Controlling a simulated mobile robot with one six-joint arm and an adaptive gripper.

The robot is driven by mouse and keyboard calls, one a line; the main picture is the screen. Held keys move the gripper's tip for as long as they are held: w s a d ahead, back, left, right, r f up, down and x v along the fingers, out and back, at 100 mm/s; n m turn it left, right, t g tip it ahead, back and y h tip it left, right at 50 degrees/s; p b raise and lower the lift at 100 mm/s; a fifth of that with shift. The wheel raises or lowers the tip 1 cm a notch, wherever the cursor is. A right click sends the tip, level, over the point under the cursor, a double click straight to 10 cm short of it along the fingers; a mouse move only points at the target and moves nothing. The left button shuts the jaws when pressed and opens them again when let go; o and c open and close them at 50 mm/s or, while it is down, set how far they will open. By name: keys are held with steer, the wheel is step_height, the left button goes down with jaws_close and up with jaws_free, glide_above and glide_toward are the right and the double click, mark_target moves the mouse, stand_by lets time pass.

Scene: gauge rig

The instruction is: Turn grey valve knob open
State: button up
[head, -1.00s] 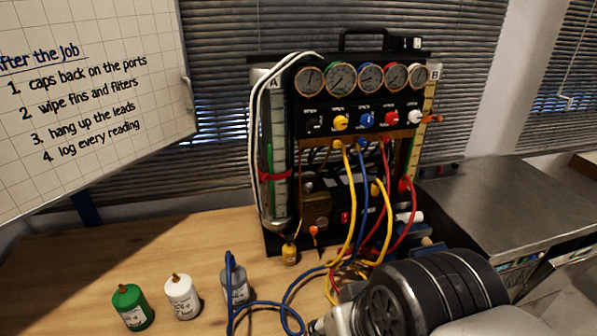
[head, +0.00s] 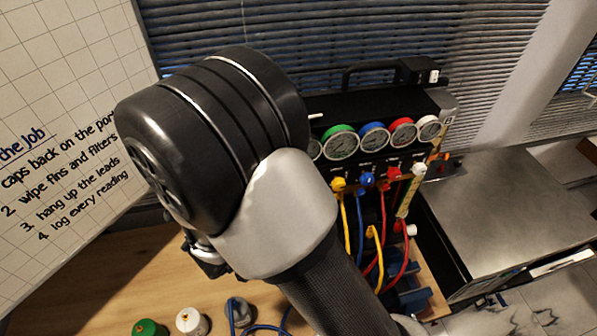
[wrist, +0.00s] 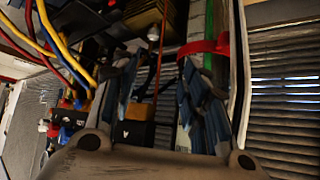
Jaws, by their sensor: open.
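The gauge rig (head: 375,110) stands on the bench, partly covered by my arm in the head view. Its yellow knob (head: 338,184), blue knob (head: 367,179), red knob (head: 394,174) and white knob (head: 419,169) show in a row. The grey valve knob is not visible there; my arm covers the left end of the row. I cannot pick it out in the wrist view either. My gripper (wrist: 157,80) is open in the wrist view, fingers spread before the rig, with nothing seen held between them.
A red strap (wrist: 205,46) around the side tube is close to the right finger. Yellow, blue and red hoses (wrist: 62,48) hang at the left of the wrist view. Green (head: 150,328) and white (head: 192,321) canisters stand on the bench. A metal cabinet (head: 510,205) is at right.

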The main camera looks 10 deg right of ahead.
steer(key=shift+h, duration=0.3)
steer(key=b+x, duration=0.1)
steer(key=x, duration=0.4)
steer(key=b+x, duration=0.1)
steer(key=x, duration=0.5)
steer(key=b+x, duration=0.1)
steer(key=x, duration=0.5)
steer(key=shift+s+d+f+b, duration=0.25)
steer(key=shift+d+b, duration=0.1)
steer(key=shift+d, duration=0.05)
jaws_close()
